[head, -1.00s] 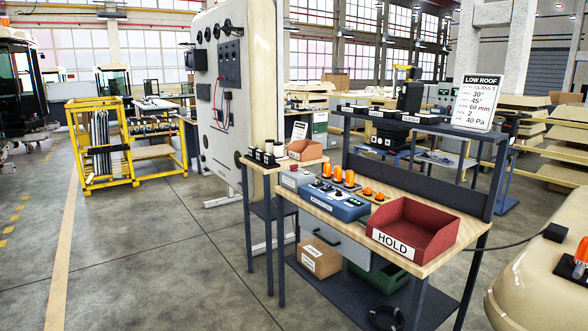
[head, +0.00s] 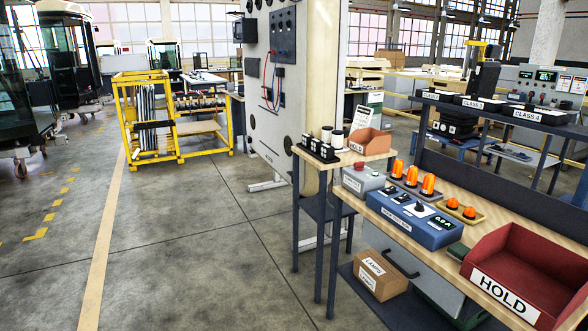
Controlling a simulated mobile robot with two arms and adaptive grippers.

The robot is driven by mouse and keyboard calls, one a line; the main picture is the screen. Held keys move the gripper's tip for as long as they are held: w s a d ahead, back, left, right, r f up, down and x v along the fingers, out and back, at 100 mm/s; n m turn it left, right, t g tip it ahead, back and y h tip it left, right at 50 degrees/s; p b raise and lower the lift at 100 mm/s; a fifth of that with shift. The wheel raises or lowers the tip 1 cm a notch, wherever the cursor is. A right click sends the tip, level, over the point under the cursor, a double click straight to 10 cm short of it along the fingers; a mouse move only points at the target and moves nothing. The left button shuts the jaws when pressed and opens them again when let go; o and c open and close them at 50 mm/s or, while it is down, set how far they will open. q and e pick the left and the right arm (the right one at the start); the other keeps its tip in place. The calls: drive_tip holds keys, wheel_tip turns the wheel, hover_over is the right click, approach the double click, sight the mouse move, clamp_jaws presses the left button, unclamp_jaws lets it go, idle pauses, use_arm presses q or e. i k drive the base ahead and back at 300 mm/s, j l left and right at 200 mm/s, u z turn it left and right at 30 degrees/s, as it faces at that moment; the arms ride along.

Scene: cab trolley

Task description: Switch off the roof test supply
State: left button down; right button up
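The label is too small to read surely. A grey box with a red button (head: 363,179) stands just left of it. Which of the two is the roof test supply I cannot tell for certain. Neither of my grippers is in view.
Orange beacons (head: 428,184) stand on a tray behind the blue box. A red HOLD bin (head: 527,272) fills the bench's near right. A small side table (head: 343,156) adjoins the bench's left end. A cardboard box (head: 381,276) lies on the lower shelf.

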sight(359, 165)
drive_tip(key=i+z, duration=0.1)
drive_tip(key=i, duration=0.35)
drive_tip(key=i+j+z, duration=0.15)
drive_tip(key=i, duration=0.35)
drive_tip(key=i+j+z, duration=0.1)
drive_tip(key=i, duration=0.35)
drive_tip(key=i+j+z, duration=0.15)
drive_tip(key=i, duration=0.3)
drive_tip(key=i+j+z, duration=1.1)
